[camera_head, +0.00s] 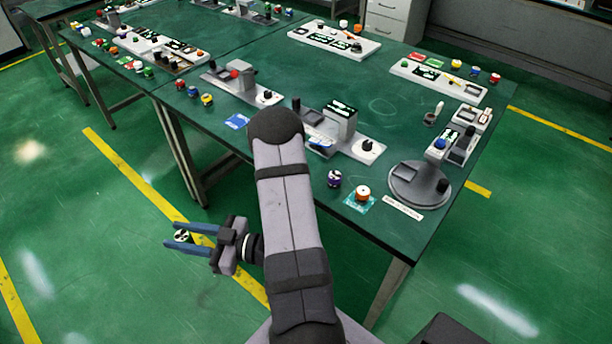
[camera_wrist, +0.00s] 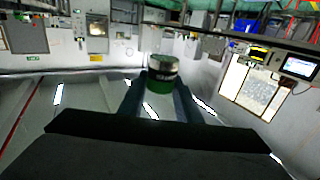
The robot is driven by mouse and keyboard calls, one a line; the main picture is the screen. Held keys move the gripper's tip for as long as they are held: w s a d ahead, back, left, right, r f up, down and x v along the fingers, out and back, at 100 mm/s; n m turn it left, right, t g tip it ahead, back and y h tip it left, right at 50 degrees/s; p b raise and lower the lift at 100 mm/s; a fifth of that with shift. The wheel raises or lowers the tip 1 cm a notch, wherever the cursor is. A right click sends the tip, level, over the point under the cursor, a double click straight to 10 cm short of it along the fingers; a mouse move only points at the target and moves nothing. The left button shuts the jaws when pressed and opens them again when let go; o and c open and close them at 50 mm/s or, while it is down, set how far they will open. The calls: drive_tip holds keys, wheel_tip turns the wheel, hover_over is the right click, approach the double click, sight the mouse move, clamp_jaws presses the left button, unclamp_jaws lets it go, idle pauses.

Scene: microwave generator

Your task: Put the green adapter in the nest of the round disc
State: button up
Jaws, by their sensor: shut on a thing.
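My gripper (camera_head: 172,235) is off the left side of the table, over the green floor. Its blue fingers are shut on the green adapter (camera_head: 182,237), a small cylinder that looks green and white. In the wrist view the adapter (camera_wrist: 162,74) shows between the fingertips with a pale upper part, a dark band with lettering and a green lower part. The round disc (camera_head: 405,198) is grey and sits at the table's right front corner, far from my gripper. It carries a square recessed part (camera_head: 405,170), a dark knob (camera_head: 443,186) and a post; I cannot tell which part is the nest.
The green table (camera_head: 390,110) bears several white and grey fixtures. A white label strip (camera_head: 403,208) lies before the disc. My arm crosses in front of the table.

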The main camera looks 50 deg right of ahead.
drive_tip(key=w+d+r+m+t+h+b, duration=0.1)
drive_tip(key=w+d+r+m+h+b, duration=0.25)
drive_tip(key=d+r+m+h, duration=0.6)
drive_tip(key=w+d+r+m+h+b, duration=0.15)
drive_tip(key=w+d+h, duration=0.35)
drive_tip(key=d, duration=1)
drive_tip(key=s+d+f+m+g+h, duration=0.4)
drive_tip(key=s+d+m+g+h, duration=0.4)
drive_tip(key=d, duration=0.8)
drive_tip(key=s+g+h, duration=0.1)
drive_tip(key=s+h, duration=0.2)
drive_tip(key=s, duration=0.2)
drive_tip(key=shift+s+f+m+g, duration=0.2)
drive_tip(key=shift+s+m+g, duration=0.1)
drive_tip(key=shift+s+g, duration=0.1)
drive_tip(key=shift+f, duration=4.8)
drive_tip(key=shift+f, duration=0.1)
